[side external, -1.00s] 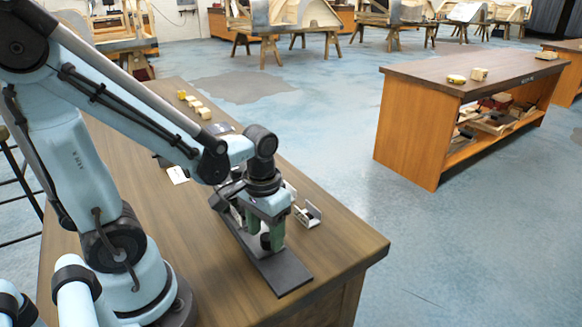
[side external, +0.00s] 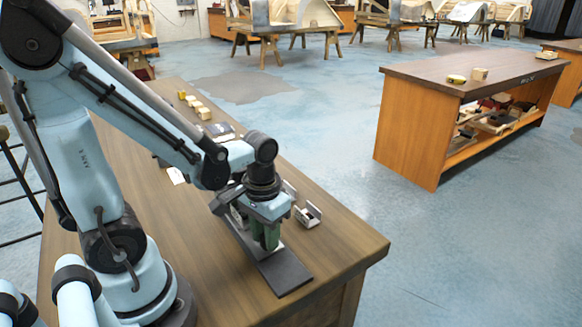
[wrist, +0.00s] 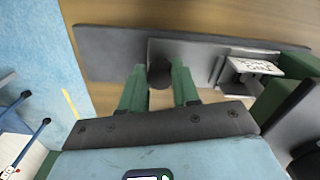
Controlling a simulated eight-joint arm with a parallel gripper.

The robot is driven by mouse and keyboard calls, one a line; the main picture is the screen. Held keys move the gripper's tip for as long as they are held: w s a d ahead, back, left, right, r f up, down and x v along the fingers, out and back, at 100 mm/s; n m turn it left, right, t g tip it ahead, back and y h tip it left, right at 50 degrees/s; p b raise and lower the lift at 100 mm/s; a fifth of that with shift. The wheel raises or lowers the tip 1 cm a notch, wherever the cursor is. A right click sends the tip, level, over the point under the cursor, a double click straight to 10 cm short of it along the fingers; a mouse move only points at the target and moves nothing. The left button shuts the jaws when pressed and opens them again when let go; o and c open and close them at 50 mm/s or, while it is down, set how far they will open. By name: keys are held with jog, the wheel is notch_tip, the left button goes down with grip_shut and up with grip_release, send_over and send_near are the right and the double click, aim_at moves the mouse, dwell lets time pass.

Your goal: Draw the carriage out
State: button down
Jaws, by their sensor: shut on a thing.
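A long dark base plate (side external: 285,272) lies on the wooden table; it runs across the top of the wrist view (wrist: 110,52). The carriage, a lighter grey plate (wrist: 190,58) with a dark round knob (wrist: 160,74), sits on the base. My gripper (side external: 266,243) is over it, with its green fingers on either side of the knob in the wrist view (wrist: 158,82). It is shut on the knob. In the side view the fingers and wrist hide most of the carriage and the knob.
A white block with writing (wrist: 255,66) sits at the right end of the base. A small metal bracket (side external: 308,215) stands right of my gripper. Several wooden blocks (side external: 197,106) and a white card (side external: 176,175) lie farther back. The table's front right is bare.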

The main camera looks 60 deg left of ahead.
jog(key=shift+w+d, duration=0.1)
jog(key=shift+d, duration=4.7)
jog(key=c, duration=0.9)
grip_release()
jog(key=shift+o, duration=0.4)
jog(key=shift+a+r, duration=0.1)
jog(key=shift+r, duration=0.05)
notch_tip(320, 180, up, 12)
